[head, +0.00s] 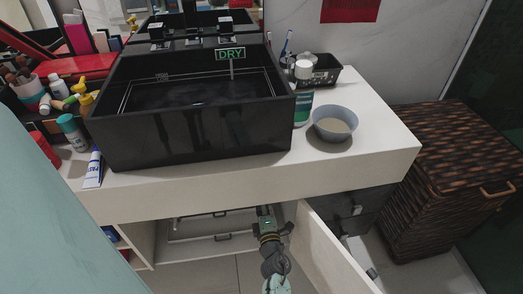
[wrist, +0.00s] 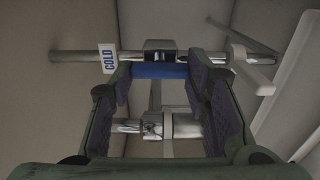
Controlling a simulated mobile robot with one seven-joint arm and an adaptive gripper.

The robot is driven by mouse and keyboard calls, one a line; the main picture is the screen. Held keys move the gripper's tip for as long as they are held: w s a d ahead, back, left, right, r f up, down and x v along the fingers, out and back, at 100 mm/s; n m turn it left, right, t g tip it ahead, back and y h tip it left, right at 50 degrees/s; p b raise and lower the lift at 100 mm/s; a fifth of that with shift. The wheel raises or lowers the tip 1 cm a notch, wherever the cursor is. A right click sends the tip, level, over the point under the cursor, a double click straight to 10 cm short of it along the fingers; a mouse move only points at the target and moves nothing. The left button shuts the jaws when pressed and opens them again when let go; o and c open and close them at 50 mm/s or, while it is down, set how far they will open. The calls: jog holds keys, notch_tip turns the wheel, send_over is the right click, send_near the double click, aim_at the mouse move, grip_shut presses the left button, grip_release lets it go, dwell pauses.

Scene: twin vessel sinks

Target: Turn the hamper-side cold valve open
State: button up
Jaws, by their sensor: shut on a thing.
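The cold valve has a blue handle (wrist: 162,71), seen in the wrist view just below a metal valve body (wrist: 160,50) on a horizontal pipe. The handle appears as a bar lying roughly parallel to the pipe. A white tag reading COLD (wrist: 107,58) hangs on the pipe to its left. My gripper (wrist: 165,76) has a finger at each end of the blue handle and is shut on it. In the head view my gripper (head: 266,222) reaches into the cabinet under the counter, and the valve cannot be made out there. The wicker hamper (head: 450,165) stands at the right.
An open cabinet door (head: 330,250) stands close to the right of my arm. The white counter (head: 345,165) overhangs from above, carrying the black sink (head: 190,135) and a bowl (head: 335,122). More pipework (wrist: 185,126) lies below the handle, and a pale bar (wrist: 275,100) slants at the right.

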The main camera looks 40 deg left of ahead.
jog(key=o, duration=1.2)
jog(key=shift+c, duration=0.2)
